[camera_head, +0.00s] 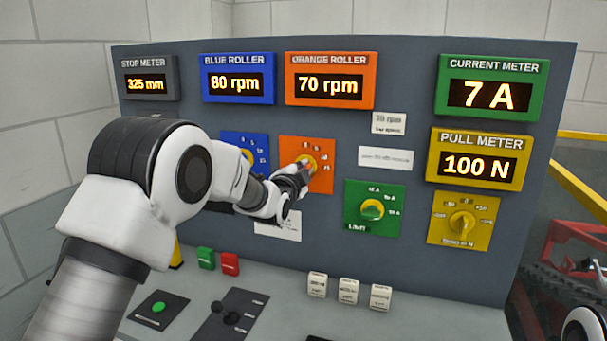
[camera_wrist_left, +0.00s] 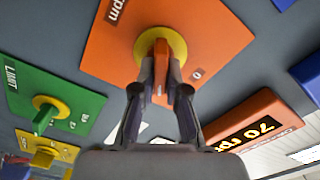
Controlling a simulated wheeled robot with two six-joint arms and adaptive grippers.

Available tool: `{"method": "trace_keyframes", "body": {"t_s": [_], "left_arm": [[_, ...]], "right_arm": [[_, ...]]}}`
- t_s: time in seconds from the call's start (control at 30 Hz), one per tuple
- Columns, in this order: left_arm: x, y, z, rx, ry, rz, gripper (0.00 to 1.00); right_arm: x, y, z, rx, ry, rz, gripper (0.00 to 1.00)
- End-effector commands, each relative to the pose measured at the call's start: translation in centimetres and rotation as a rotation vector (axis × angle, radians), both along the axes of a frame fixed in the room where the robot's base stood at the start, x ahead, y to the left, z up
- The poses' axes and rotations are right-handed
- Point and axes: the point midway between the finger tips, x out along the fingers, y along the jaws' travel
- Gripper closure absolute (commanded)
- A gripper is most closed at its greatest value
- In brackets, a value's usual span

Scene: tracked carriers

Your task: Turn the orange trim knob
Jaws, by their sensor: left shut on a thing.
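The orange trim knob (camera_wrist_left: 160,43) sits on a yellow disc in the middle of an orange plate on the upright panel. In the head view the orange plate (camera_head: 322,180) shows below the orange roller meter (camera_head: 331,80), which reads 70 rpm. My left gripper (camera_head: 304,170) reaches the knob from the left and hides part of it. In the left wrist view the fingers of my left gripper (camera_wrist_left: 160,75) are shut on the knob, one on each side. My right gripper is not in view; a piece of white arm shows at the bottom right corner.
A blue dial plate (camera_head: 240,146) is left of the orange one, partly behind my left arm. A green limit dial (camera_head: 372,209) and a yellow dial (camera_head: 462,223) are to the right. Buttons and switches, including a red switch (camera_head: 230,264), stand on the desk below.

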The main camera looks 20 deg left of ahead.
Motion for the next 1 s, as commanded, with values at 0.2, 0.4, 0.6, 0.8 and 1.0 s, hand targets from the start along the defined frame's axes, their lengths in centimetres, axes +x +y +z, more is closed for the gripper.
{"method": "trace_keyframes", "body": {"t_s": [0.2, 0.4, 0.6, 0.8, 1.0], "left_arm": [[0.06, 0.16, 0.33, 0.022, -0.007, 0.003, 1.00], [0.07, 0.18, 0.43, 0.022, -0.009, 0.004, 1.00], [0.06, 0.18, 0.47, 0.022, -0.009, 0.003, 0.62], [0.03, 0.09, 0.29, 0.022, -0.006, 0.002, 0.62], [-0.81, 0.11, 0.29, 0.023, -0.005, 0.001, 0.62]], "right_arm": [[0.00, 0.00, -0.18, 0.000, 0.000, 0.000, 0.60], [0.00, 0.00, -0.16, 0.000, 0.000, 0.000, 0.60], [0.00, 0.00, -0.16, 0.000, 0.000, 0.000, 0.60], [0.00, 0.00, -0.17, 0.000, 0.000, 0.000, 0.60], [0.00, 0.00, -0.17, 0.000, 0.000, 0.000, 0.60]]}}
